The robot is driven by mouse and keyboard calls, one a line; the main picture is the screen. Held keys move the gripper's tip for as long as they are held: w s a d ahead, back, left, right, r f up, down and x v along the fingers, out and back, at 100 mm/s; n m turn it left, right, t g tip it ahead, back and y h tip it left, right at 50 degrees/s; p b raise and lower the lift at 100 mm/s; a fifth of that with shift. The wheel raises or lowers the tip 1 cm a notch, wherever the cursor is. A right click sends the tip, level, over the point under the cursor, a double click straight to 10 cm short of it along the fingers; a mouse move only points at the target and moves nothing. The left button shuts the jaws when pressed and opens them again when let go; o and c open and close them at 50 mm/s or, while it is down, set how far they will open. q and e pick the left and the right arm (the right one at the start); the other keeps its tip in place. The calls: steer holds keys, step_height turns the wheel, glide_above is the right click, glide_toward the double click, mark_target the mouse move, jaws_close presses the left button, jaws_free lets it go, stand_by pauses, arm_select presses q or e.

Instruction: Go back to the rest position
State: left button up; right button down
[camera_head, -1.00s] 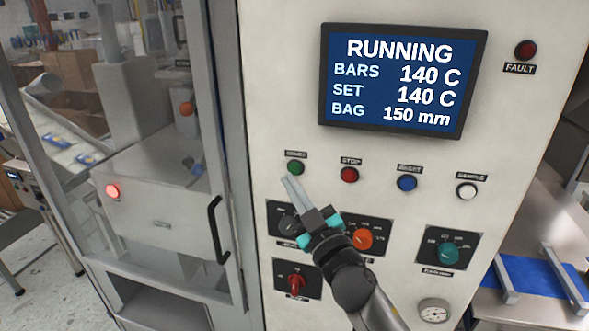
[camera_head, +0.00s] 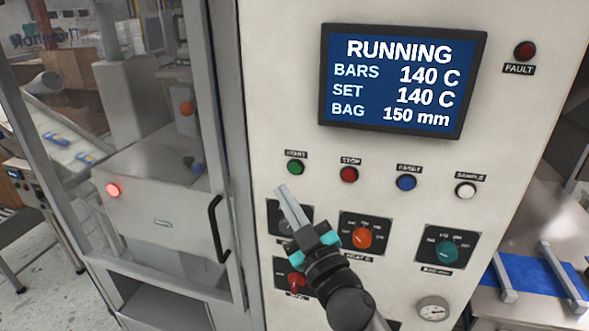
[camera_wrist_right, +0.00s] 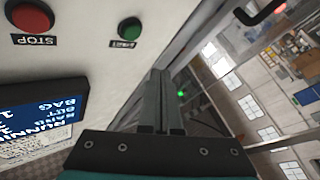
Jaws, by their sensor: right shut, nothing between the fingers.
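My right gripper (camera_head: 281,189) is shut and empty in the head view. Its fingertips are just below and left of the green START button (camera_head: 295,167), apart from it as far as I can tell. In the right wrist view the two fingers (camera_wrist_right: 158,75) lie together with nothing between them. The green button (camera_wrist_right: 130,29) and the red STOP button (camera_wrist_right: 33,17) show there too. My left gripper is not in view.
The white panel carries a screen (camera_head: 403,80) reading RUNNING, a red STOP button (camera_head: 349,174), a blue button (camera_head: 406,182), a white button (camera_head: 465,190) and several knobs, including an orange one (camera_head: 362,237). A glazed door with a black handle (camera_head: 218,229) stands left. A blue-topped surface (camera_head: 530,283) is at right.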

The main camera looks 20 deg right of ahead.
step_height(320, 180, down, 26)
steer(key=d+m+g+h+b, duration=0.1)
steer(key=m+g+h+b, duration=0.1)
steer(key=g+b, duration=0.3)
steer(key=s+d+f+m+g+b, duration=0.1)
steer(key=s+f+g+b, duration=0.3)
steer(key=f, duration=0.8)
steer(key=s+d+f+g+b, duration=0.1)
steer(key=s+f, duration=0.5)
steer(key=f, duration=0.6)
steer(key=s+f+m+g+h+b, duration=0.1)
steer(key=s+f+g+b, duration=0.45)
steer(key=s+f, duration=1.2)
steer(key=s+f+g+b, duration=0.1)
steer(key=s+f+g, duration=0.1)
steer(key=s+f, duration=0.3)
steer(key=s+d+f+m+g+b, duration=0.1)
steer(key=s+f, duration=0.5)
steer(key=s, duration=0.6)
steer(key=shift+d+g+b, duration=0.3)
steer(key=shift+g+b, duration=0.3)
steer(key=shift+g, duration=0.25)
steer(key=shift+s, duration=0.1)
